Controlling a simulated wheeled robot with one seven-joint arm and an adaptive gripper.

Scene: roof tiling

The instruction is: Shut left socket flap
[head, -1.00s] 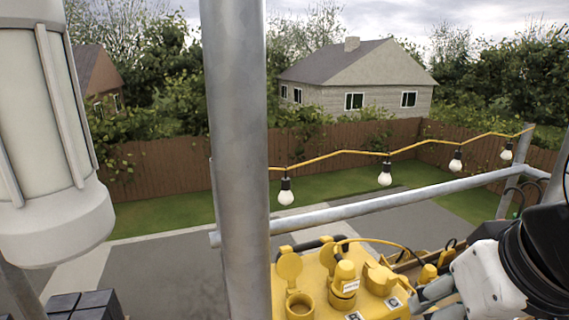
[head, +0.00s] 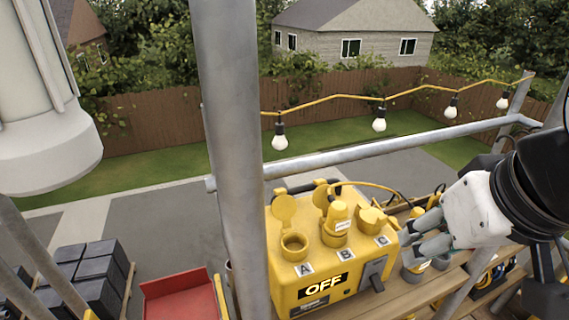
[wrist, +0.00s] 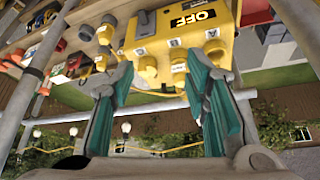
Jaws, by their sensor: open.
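The yellow power box (head: 290,285) stands on a wooden plank, with sockets marked A, B and C. The left socket, A (head: 295,245), is uncovered; its round yellow flap (head: 283,207) stands up behind it. Socket B holds a yellow plug (head: 337,217), with its flap raised behind. Socket C's flap (head: 372,217) looks lowered or partly lowered; I cannot tell which. My gripper (head: 416,235) is open and empty, just right of the box. In the wrist view the teal-padded fingers (wrist: 158,65) are spread, pointing toward the box's socket side.
A steel pole (head: 232,130) rises left of the box. A rail (head: 370,150) runs behind it, below a yellow string of bulbs (head: 379,124). A grey switch (head: 373,275) sits on the box front by an OFF label. Cups and tools crowd the plank at right.

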